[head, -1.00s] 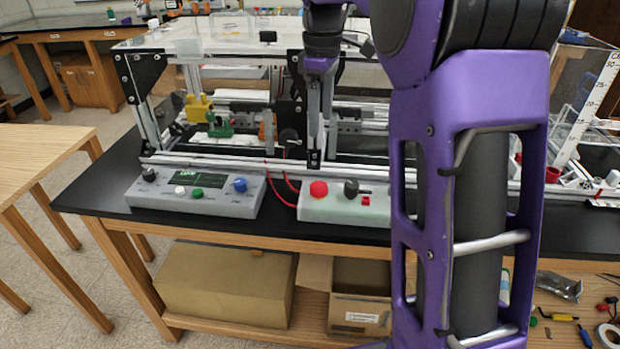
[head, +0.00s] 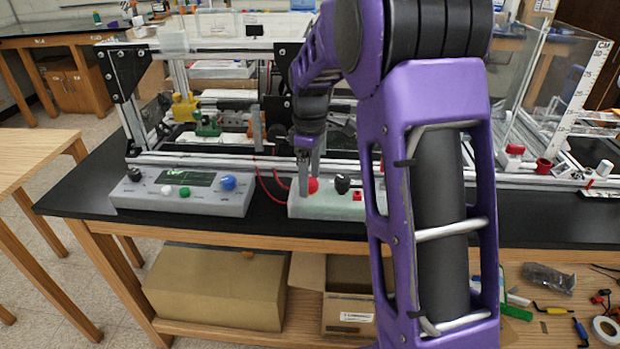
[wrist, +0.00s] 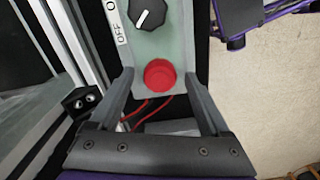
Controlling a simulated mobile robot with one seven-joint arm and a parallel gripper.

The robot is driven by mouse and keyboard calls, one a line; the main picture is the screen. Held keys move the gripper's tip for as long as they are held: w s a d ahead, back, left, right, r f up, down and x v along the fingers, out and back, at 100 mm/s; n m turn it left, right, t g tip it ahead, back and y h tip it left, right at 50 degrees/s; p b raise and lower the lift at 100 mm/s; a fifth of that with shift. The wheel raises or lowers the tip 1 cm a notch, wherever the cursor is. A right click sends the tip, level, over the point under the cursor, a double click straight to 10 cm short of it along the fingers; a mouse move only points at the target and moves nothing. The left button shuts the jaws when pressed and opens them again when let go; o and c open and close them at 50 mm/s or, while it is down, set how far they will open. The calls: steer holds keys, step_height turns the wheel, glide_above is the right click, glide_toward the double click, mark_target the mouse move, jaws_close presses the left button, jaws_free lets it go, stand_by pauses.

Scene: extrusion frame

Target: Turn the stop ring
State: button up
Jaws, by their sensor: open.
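One finger hides part of the knob in the head view.
A black dial (head: 342,184) and a small red part (head: 357,196) are on the same box. A grey box (head: 185,192) with a screen and knobs stands to its left. Red wires run behind the knob. The aluminium extrusion frame (head: 200,160) stands close behind.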

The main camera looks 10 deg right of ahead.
steer(key=shift+f, duration=0.15)
jaws_close()
stand_by(0.4)
